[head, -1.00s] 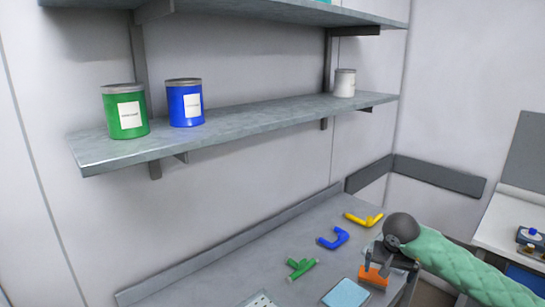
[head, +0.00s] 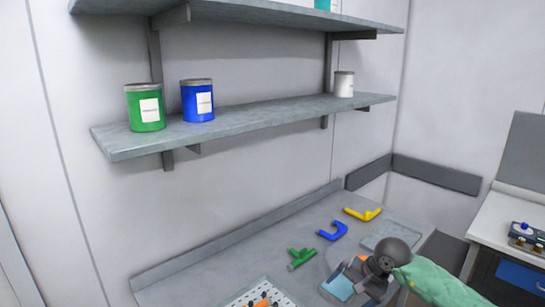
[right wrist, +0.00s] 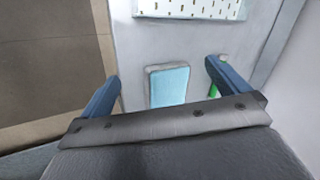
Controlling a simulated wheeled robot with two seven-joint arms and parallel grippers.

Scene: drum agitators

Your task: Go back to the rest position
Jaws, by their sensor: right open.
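My right gripper (head: 352,280) is at the front of the bench in the head view, beside and partly over a light blue pad (head: 339,288). In the right wrist view, its two blue fingers (right wrist: 160,88) are spread wide apart with nothing between them in grasp. The pad (right wrist: 170,87) lies below, seen through the gap. My left gripper is not in view.
On the bench (head: 230,265) lie green (head: 302,258), blue (head: 332,231) and yellow (head: 362,214) agitator parts. A white perforated board (head: 258,295) with orange pieces is at the front. Green (head: 145,108) and blue (head: 197,101) cans stand on the shelf above.

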